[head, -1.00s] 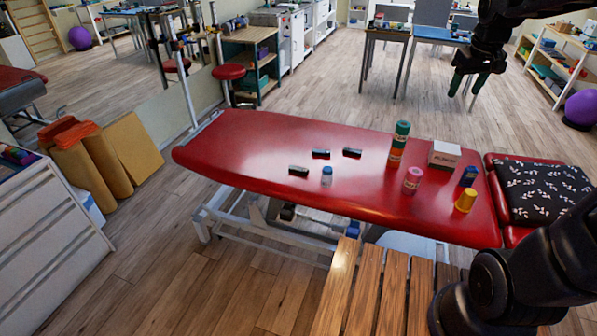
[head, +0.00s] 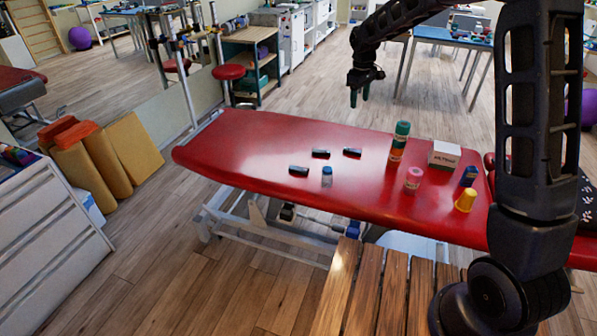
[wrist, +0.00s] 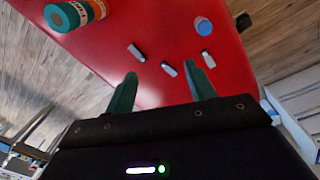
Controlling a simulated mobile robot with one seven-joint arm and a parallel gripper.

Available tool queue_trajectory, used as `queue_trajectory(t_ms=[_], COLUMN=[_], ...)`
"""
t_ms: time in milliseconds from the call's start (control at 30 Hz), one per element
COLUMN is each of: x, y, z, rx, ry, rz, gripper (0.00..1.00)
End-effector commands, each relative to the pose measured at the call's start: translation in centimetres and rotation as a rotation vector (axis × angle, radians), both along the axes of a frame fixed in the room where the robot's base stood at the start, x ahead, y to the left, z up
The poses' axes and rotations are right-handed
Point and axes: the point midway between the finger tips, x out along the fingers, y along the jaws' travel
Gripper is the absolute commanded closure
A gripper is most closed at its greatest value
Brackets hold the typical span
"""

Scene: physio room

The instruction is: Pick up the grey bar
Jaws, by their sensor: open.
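Three small dark bars with greyish faces lie on the red treatment table (head: 250,150): a near-left one (head: 298,170), a middle one (head: 320,154) and a right one (head: 351,153). I cannot tell which one is the grey bar. In the wrist view they show as a left bar (wrist: 136,53), a middle bar (wrist: 169,69) and a right bar (wrist: 206,57), beyond my fingers. My gripper (head: 360,97) is open and empty, above and beyond the table's far edge, fingers pointing down. No bar is touched.
A blue-capped bottle (head: 327,177) stands close to the bars. To the right stand a green-and-orange can stack (head: 398,142), a pink container (head: 413,178), a white box (head: 444,154), a blue container (head: 469,176) and a yellow cup (head: 465,200). The table's left part is clear.

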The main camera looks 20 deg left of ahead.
Motion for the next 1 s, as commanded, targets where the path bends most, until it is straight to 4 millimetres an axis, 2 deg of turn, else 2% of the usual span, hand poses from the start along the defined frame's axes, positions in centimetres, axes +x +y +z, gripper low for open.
queue_trajectory(t_ms=[33, 300, 600, 800, 1000], x=[0.1, 0.0, -2.3, -3.9, -4.3], y=[1.9, 10.6, 19.4, 22.7, 23.5], z=[-1.6, -9.2, -18.6, -22.7, -24.2], rx=[-0.009, -0.048, -0.09, -0.106, -0.111], ry=[0.011, 0.052, 0.097, 0.114, 0.118], rz=[0.032, 0.194, 0.367, 0.439, 0.458], gripper=[0.45, 0.45, 0.45, 0.45, 0.45])
